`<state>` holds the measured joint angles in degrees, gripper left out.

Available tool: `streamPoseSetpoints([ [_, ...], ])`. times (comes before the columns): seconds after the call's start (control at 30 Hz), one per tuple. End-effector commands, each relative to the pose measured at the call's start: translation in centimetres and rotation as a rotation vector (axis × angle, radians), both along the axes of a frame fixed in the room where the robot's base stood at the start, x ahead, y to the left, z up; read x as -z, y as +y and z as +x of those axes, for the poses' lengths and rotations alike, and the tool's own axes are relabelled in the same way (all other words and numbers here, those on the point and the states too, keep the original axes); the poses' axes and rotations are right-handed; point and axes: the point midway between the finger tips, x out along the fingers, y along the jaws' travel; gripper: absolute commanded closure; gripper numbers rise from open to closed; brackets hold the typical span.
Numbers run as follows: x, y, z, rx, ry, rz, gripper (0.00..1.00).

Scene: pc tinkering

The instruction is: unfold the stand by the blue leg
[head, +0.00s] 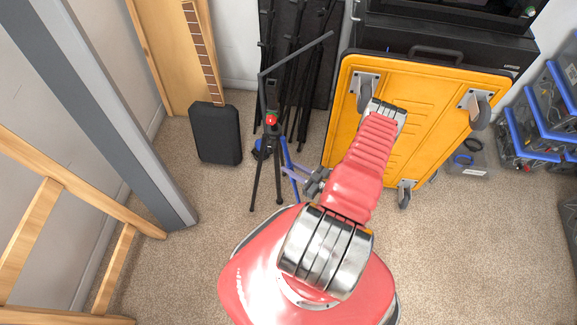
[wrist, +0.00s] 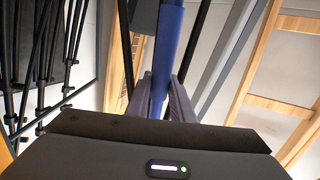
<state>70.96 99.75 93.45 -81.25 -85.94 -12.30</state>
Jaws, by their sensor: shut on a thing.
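A black tripod stand (head: 271,119) with a red knob stands upright on the carpet, left of the yellow platform. Its blue leg (head: 289,163) is on its right side and slants down toward the floor. My gripper (head: 296,174) is at the lower part of this leg. In the wrist view the blue leg (wrist: 163,65) runs up between the two fingers of my gripper (wrist: 160,101), which are shut on it. The leg's lower end is hidden in the wrist view by my gripper body.
A yellow wheeled platform (head: 400,143) leans upright to the right of the stand. More folded black stands (head: 300,75) are behind. Blue-lidded bins (head: 535,125) are at the right. Carpet is clear at front right.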

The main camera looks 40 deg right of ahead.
Motion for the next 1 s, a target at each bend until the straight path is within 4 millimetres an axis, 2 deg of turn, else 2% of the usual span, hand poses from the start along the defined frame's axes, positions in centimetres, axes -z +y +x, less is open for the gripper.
streamPoseSetpoints([
  [0.03, -0.6, -0.2, -0.4, 0.002, 0.009, -0.002, 1.0],
  [0.4, -1.4, -0.5, -2.9, 0.002, 0.146, -0.019, 1.0],
  [1.0, -1.2, -0.4, -2.9, 0.0, 0.149, -0.019, 1.0],
])
